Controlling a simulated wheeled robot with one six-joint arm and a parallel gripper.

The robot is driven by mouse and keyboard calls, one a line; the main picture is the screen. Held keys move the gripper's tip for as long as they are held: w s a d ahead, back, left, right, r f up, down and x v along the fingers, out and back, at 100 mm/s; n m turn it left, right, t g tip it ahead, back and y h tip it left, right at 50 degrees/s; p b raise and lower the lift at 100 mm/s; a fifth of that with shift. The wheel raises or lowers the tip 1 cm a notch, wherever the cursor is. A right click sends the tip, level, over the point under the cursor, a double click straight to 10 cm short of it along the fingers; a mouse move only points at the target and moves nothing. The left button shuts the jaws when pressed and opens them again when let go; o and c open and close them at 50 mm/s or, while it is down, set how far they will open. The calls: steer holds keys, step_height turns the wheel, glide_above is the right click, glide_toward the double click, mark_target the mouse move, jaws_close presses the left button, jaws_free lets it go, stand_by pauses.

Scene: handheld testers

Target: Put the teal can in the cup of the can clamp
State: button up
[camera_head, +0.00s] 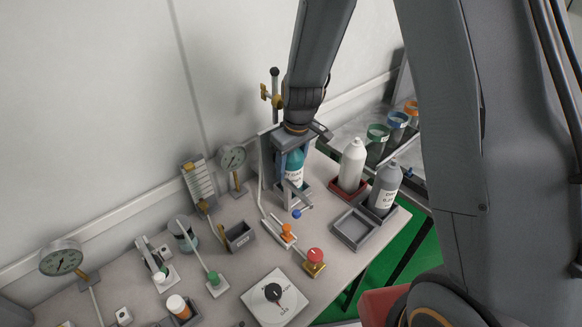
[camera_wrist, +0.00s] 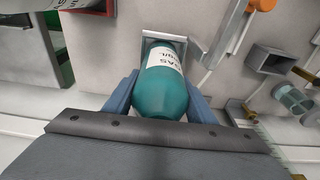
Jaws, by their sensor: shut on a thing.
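The teal can (camera_head: 295,168) with a white label stands roughly upright at the can clamp, below my wrist. My gripper (camera_head: 291,153) is shut on it from above. In the wrist view the blue fingers of my gripper (camera_wrist: 160,96) lie on both sides of the teal can (camera_wrist: 160,88). The grey cup of the can clamp (camera_wrist: 178,36) shows around the can's far, lower end. I cannot tell whether the base rests on the cup's floor. In the head view the clamp (camera_head: 304,187) is partly hidden by the can and gripper.
A white can (camera_head: 351,165) stands in a red tray and a grey can (camera_head: 384,188) in a dark tray, right of the clamp. An empty grey tray (camera_head: 354,228) is in front of them. A gauge (camera_head: 232,158) stands left of the clamp. The wall is close behind.

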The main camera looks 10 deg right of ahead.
steer(key=shift+f, duration=0.15)
steer(key=o, duration=1.3)
steer(key=r, duration=0.4)
steer(key=s+r+b, duration=0.1)
steer(key=r, duration=0.3)
steer(key=d+r, duration=0.1)
steer(key=r, duration=0.3)
steer(key=shift+s+b, duration=0.25)
steer(key=shift+b, duration=0.1)
steer(key=s+d+m, duration=0.2)
steer(key=s+d, duration=0.1)
steer(key=s, duration=0.2)
steer(key=s+d+f+m, duration=0.1)
steer(key=s+d+m, duration=0.1)
steer(key=s, duration=0.4)
steer(key=s+d+m+h, duration=0.1)
steer(key=s+d+m, duration=0.1)
steer(key=s+d, duration=0.3)
steer(key=shift+s+d+f+m, duration=0.1)
steer(key=shift+s+f+m, duration=0.15)
steer(key=shift+m, duration=0.15)
